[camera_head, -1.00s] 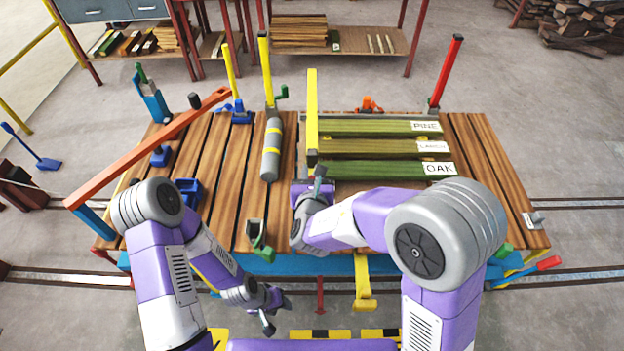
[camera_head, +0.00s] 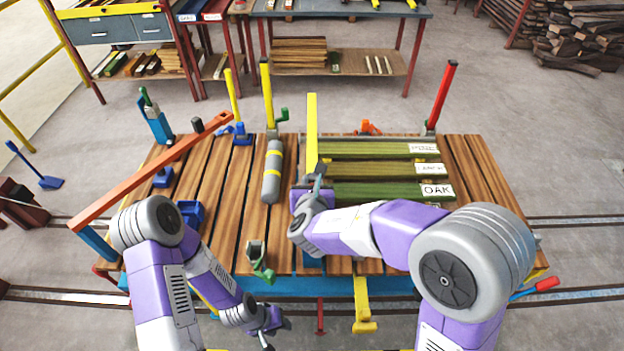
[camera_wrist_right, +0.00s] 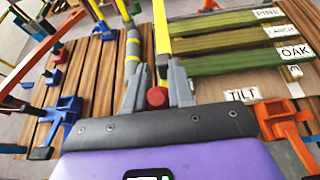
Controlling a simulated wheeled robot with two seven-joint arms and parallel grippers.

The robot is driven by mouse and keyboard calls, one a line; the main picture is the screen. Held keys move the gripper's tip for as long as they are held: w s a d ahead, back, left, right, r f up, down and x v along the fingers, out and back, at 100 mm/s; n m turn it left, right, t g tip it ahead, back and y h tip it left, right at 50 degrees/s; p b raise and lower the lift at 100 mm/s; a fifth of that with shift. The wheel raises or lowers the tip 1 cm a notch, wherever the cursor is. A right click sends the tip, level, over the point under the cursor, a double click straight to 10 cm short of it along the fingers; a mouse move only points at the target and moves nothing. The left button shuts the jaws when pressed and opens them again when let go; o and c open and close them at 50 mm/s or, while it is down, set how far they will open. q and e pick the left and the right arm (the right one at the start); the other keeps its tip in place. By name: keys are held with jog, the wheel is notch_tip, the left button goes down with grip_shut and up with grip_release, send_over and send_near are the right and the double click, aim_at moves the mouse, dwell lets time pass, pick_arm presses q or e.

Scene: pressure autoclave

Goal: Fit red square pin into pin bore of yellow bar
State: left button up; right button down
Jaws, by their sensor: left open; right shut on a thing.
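The yellow bar (camera_head: 312,128) extends away from me across the slatted table, left of the green boards. It also shows in the right wrist view (camera_wrist_right: 161,30), straight ahead of the fingers. My right gripper (camera_head: 317,183) is at the bar's near end. In the right wrist view, its two grey fingers (camera_wrist_right: 160,70) are shut on the red pin (camera_wrist_right: 157,97), whose rounded red end faces the camera. The pin's far end and the bore are hidden, so I cannot tell whether the pin has entered. My left gripper (camera_head: 270,328) is open and empty, low in front of the table.
A grey cylinder with yellow bands (camera_head: 272,172) lies left of the bar. Green boards labelled OAK and others (camera_head: 375,191) lie to the right. A long orange-red lever (camera_head: 150,172) spans the left side. Yellow posts and a red post (camera_head: 441,95) stand at the back.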

jog(key=shift+w+f, duration=0.2)
jog(key=shift+f, duration=0.45)
jog(key=shift+b, duration=0.55)
dwell(1.3)
jog(key=shift+f, duration=0.15)
jog(key=shift+f+b, duration=0.3)
jog(key=shift+b, duration=0.2)
jog(key=shift+f+b, duration=4.05)
jog(key=shift+b, duration=0.2)
jog(key=c, duration=0.9)
grip_release()
